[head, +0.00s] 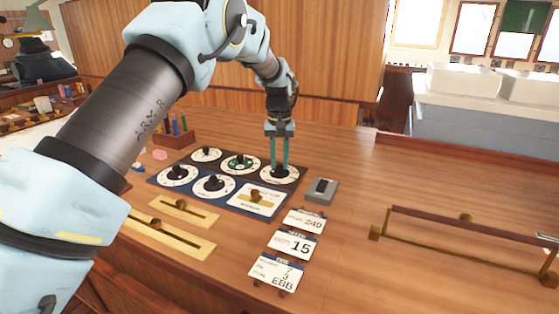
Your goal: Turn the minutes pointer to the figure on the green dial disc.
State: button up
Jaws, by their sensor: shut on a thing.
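My gripper (279,165) points down at the back right dial (291,176) of a dark panel. Its teal fingers are shut on that dial's black knob (280,171). The dial with a green disc (239,162) is just left of it, in the middle of the back row, with a black knob on it. I cannot read its figure or the small dial labels, so I cannot tell which pointer is for minutes. A card reading 15 (292,244) lies in front of the panel to the right. My fingers hide part of the gripped dial.
Other white dials (178,175) and a brass lever plate (256,198) share the panel. Brass slider plates (170,232) lie in front. A small dark-topped grey box (321,190) stands right of the panel. A brass-and-wood rail (452,221) is farther right, with clear wood between.

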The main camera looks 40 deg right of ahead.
grip_shut()
jog(key=shift+m, duration=0.3)
jog(key=m, duration=0.3)
jog(key=shift+w, duration=0.1)
jog(key=shift+m, duration=2)
jog(key=o, duration=0.6)
grip_release()
jog(key=shift+o, duration=0.2)
jog(key=shift+r, duration=0.1)
